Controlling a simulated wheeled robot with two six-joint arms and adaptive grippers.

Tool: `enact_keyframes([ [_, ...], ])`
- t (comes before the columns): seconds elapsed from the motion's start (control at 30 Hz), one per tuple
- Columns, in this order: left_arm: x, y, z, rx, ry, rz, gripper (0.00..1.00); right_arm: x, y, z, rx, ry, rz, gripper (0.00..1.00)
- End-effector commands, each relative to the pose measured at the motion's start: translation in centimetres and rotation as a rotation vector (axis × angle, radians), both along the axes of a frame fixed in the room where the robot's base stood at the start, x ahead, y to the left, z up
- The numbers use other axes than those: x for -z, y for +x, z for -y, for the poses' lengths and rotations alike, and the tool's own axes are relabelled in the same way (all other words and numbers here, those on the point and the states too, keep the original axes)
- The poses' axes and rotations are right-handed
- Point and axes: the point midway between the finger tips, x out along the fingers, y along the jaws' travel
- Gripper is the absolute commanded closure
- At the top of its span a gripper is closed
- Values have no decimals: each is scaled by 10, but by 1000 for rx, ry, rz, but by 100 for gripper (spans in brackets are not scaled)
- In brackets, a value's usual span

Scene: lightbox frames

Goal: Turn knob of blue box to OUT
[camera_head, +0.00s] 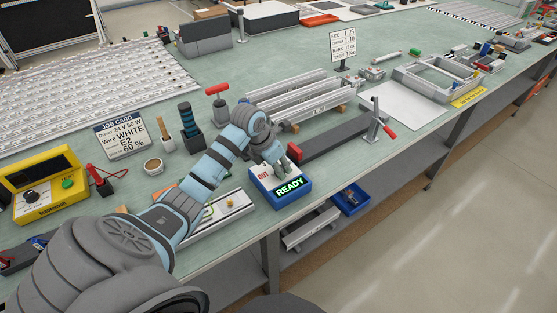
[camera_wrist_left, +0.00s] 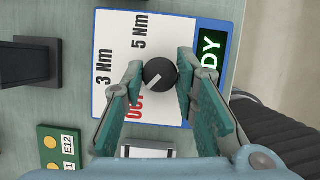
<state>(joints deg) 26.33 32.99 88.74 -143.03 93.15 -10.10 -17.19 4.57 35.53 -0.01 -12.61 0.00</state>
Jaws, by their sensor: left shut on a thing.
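The blue box (camera_head: 264,187) sits at the bench's front edge, with a white top, a red OUT label and a lit green READY display (camera_head: 289,188). In the left wrist view its black round knob (camera_wrist_left: 160,73) has a white line pointing lower left, toward the partly hidden red OUT label (camera_wrist_left: 135,106). The 3 Nm (camera_wrist_left: 104,67) and 5 Nm (camera_wrist_left: 139,30) labels are clear of that line. My left gripper (camera_head: 284,167) is over the box, its two fingers (camera_wrist_left: 160,76) shut on the knob's sides. My right gripper is not in view.
A grey bar with a red end (camera_head: 340,135) lies right behind the box. A tray (camera_head: 222,212) lies left of it, and a job card (camera_head: 122,138) stands farther left. Below the bench is a shelf with a blue bin (camera_head: 351,201).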

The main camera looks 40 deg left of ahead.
Motion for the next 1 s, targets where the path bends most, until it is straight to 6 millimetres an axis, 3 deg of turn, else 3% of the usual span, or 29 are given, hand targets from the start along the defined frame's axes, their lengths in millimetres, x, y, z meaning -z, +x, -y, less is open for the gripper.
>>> enact_keyframes([
  [0.43,-1,1,-1,-13,3,3,100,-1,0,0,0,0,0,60],
  [0.47,-1,1,-1,-13,3,3,72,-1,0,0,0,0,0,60],
  [0.57,-1,0,-1,-12,2,2,56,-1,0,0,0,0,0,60],
  [0.87,-1,0,0,-12,2,1,54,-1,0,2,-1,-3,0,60],
  [1.0,-14,-5,-2,-12,3,4,54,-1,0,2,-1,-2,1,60],
])
